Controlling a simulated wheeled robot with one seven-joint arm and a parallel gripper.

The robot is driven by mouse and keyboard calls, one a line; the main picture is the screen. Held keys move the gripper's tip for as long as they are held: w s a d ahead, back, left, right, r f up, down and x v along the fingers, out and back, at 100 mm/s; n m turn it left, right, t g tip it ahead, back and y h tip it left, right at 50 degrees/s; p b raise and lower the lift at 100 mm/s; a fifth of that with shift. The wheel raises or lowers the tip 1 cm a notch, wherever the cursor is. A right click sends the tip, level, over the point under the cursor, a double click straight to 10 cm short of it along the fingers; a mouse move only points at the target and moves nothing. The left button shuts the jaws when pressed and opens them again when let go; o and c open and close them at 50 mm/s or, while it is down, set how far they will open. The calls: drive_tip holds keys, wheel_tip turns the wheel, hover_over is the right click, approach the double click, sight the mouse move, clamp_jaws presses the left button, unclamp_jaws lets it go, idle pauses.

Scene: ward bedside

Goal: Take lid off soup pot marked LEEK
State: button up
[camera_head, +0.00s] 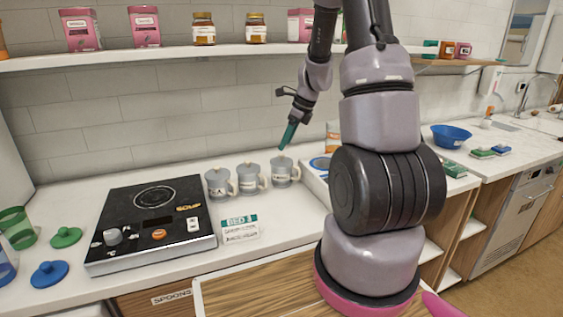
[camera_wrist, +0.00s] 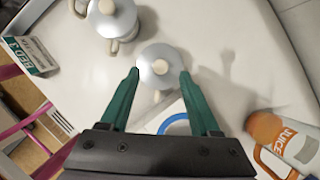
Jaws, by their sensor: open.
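Three small grey lidded pots with handles stand in a row on the counter: a left pot (camera_head: 219,184), a middle pot (camera_head: 251,179) and a right pot (camera_head: 284,174). Each has a label too small to read. My gripper (camera_head: 283,148) points down over the right pot, its green fingers open. In the wrist view my gripper (camera_wrist: 159,74) has one finger on each side of the right pot's round grey lid (camera_wrist: 158,60), apparently still above it. The lid is on its pot. A neighbouring pot (camera_wrist: 112,16) shows at the upper left.
A black hob (camera_head: 150,222) marked SOUP stands left of the pots. A BED 3 card (camera_head: 240,229) stands in front. Green (camera_head: 66,237) and blue (camera_head: 49,273) lids lie at far left. An orange juice container (camera_wrist: 282,140) is close on the right. A shelf (camera_head: 200,51) runs above.

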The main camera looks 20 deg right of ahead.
sight(282, 154)
drive_tip(key=x, duration=0.4)
drive_tip(key=shift+d+f, duration=0.15)
drive_tip(key=shift+f, duration=0.2)
clamp_jaws()
